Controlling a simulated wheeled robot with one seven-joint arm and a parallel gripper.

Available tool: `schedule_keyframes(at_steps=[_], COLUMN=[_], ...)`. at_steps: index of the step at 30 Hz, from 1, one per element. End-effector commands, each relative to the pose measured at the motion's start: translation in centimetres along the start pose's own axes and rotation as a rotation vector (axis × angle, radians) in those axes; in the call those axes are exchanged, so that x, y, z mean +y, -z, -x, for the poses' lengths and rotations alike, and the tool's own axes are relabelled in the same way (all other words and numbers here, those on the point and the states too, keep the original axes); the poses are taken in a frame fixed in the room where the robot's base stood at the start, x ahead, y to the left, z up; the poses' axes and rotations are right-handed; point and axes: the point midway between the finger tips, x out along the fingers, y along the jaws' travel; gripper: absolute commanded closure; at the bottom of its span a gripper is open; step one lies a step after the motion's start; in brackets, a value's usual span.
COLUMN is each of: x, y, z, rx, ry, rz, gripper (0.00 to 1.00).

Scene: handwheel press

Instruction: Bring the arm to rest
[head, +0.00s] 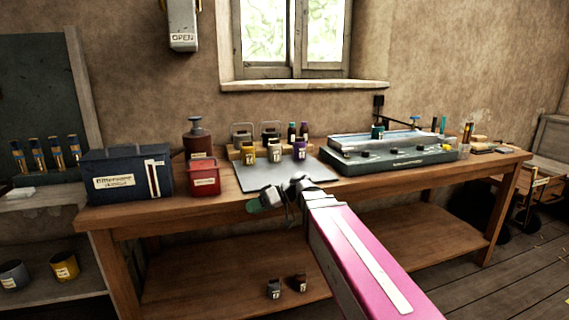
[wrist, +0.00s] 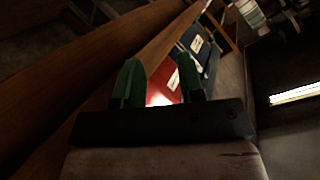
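My arm (head: 355,262), with a pink link, reaches in from the lower right in the head view. My gripper (head: 262,200) is at its end, in front of the workbench's front edge and the grey mat, seen small and from behind. In the wrist view, the two green fingers of my gripper (wrist: 160,82) stand apart with nothing held between them. The red box (wrist: 163,78) shows beyond the gap between the fingers, at a distance.
The wooden workbench (head: 405,179) carries a dark blue box (head: 124,182), the red box (head: 204,181), a grey mat (head: 315,169), small labelled pots and a grey tray-like unit (head: 395,160). Two small pots (head: 274,288) stand on the lower shelf.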

Motion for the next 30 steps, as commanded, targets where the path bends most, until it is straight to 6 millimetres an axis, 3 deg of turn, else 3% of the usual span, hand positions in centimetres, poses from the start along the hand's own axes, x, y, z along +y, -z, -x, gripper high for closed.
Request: schedule_keyframes(at_steps=[5,9,15,18,21,24,30], x=[5.8,10.4,14.8,15.9,16.5,16.8,16.9], y=[-7.6,-15.1,-25.5,-29.4,-31.9,-33.1,-33.5], z=[1.8,4.4,9.6,11.9,13.5,14.5,14.8], rx=[-0.131,-0.239,-0.357,-0.394,-0.415,-0.425,-0.427], ry=[-0.226,-0.463,-0.813,-0.955,-1.057,-1.114,-1.135], rz=[-0.242,-0.461,-0.726,-0.81,-0.86,-0.884,-0.892], gripper=[0.64,0.64,0.64,0.64,0.64,0.64,0.64])
